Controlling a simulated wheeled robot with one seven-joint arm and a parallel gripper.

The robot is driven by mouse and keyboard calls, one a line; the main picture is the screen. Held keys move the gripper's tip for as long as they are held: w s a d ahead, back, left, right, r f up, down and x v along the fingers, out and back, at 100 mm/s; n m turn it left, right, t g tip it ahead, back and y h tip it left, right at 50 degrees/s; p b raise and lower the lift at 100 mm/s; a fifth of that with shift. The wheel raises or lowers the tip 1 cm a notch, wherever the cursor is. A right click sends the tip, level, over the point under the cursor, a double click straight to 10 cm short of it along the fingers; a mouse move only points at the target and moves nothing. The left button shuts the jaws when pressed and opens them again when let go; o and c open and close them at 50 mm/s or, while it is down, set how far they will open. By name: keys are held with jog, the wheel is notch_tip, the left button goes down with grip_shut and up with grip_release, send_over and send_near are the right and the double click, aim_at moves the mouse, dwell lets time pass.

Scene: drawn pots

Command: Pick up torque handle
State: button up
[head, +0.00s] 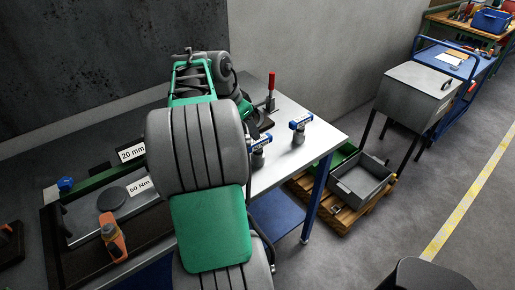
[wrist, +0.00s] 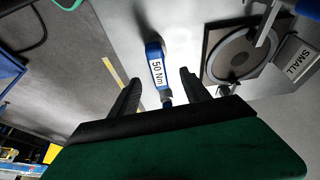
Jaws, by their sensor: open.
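My gripper (wrist: 160,77) is open, with one dark finger on each side of the handle's lower part. The fingers look apart from it, and nothing is clamped. In the head view two blue-and-grey tools, a farther one (head: 300,124) and a nearer one (head: 259,142), are on the table. I cannot tell which of them is the handle in the wrist view.
A round dark disc on a plate (wrist: 238,58) and a "SMALL" sign (wrist: 296,62) are right of the handle. A red-handled clamp (head: 271,92) stands at the table's back. An orange tool (head: 113,240) is at left.

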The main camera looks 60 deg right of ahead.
aim_at(258, 151)
jog(key=shift+m, duration=0.3)
jog(key=x, duration=0.2)
jog(key=p+x, duration=0.1)
jog(key=x, duration=0.2)
jog(key=s+x, duration=0.1)
jog(key=x, duration=0.2)
jog(key=shift+d+r, duration=0.2)
jog(key=shift+d, duration=0.15)
grip_shut()
jog(key=shift+r, duration=0.1)
